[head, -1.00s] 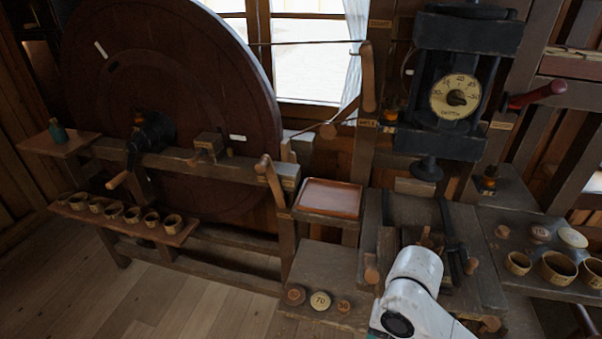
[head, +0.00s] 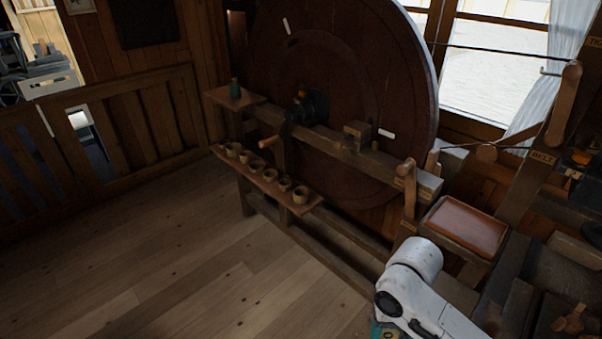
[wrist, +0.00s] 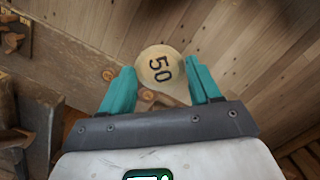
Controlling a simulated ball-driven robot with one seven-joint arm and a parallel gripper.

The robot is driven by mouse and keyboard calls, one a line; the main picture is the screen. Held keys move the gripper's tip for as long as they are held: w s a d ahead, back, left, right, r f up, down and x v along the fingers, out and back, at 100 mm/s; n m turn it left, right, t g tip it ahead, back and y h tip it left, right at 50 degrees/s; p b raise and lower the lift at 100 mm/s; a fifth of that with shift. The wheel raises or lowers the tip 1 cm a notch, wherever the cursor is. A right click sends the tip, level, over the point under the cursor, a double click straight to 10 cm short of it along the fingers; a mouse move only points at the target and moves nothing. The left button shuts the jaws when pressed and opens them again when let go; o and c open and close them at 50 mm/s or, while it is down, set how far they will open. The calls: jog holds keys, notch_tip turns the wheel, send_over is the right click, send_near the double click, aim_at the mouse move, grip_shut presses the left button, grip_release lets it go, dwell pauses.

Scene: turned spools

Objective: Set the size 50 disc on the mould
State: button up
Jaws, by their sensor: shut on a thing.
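The size 50 disc (wrist: 160,66) is pale and round, with a dark "50" on its face, in the wrist view. My gripper (wrist: 161,82) has teal fingers on either side of the disc and is shut on it. In the head view only a bit of teal at my gripper (head: 382,331) shows at the bottom edge, below my white arm, and the disc is hidden there. I cannot make out the mould in either view.
The head view shows a large dark wheel (head: 330,100), a shelf of several small cups (head: 269,178) and a reddish-brown tray (head: 467,224). The plank floor (head: 200,270) at left is clear.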

jog(key=w+a+f+n+b, duration=0.1)
jog(key=w+a+f+b, duration=0.1)
jog(key=f+b, duration=0.3)
jog(key=shift+w+f+n+b, duration=0.3)
jog(key=shift+w+f+n, duration=0.1)
jog(key=shift+w+f, duration=0.1)
jog(key=shift+r, duration=0.15)
